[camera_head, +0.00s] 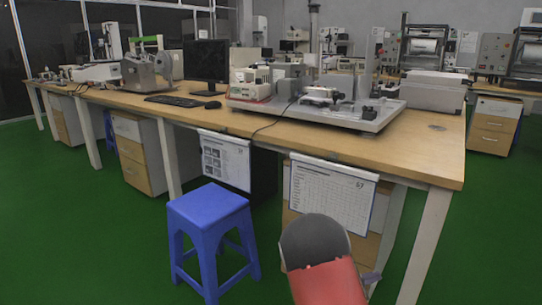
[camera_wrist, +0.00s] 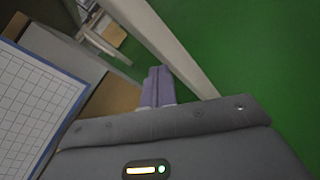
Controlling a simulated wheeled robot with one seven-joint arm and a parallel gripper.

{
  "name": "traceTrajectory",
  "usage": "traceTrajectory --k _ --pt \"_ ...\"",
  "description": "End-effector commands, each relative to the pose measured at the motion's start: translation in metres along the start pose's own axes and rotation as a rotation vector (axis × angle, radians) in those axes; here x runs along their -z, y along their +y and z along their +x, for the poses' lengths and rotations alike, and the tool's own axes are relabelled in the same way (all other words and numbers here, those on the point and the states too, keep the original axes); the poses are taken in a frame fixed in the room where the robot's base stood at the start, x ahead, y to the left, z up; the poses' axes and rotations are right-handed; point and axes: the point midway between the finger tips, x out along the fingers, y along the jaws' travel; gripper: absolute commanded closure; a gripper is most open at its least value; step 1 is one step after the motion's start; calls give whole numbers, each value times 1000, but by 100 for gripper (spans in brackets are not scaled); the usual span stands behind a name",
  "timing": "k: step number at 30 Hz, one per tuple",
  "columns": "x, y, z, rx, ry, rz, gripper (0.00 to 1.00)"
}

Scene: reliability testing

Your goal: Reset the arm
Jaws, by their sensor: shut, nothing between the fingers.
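My gripper (camera_wrist: 158,87) shows in the wrist view, with its two pale purple-grey fingers pressed together and nothing between them. It points past a table leg toward the green floor. In the head view my arm, grey and red, rises at the bottom centre in front of the long workbench; the fingers are hard to make out there.
A long wooden workbench (camera_head: 430,160) carries a monitor (camera_head: 206,60), a keyboard (camera_head: 174,101) and lab equipment. Printed sheets (camera_head: 331,195) hang from its front edge, one close to my gripper (camera_wrist: 35,115). A blue stool (camera_head: 209,207) stands left of my arm. Green floor is open at right.

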Motion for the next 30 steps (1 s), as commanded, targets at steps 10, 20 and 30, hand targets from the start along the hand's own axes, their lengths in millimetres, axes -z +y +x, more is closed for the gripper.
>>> traceTrajectory --k 10,20,30 --pt "-136 -54 -53 504 170 536 100" --pt "-210 -97 -145 863 443 1019 100" --pt "-259 -115 -241 1077 772 1429 100"
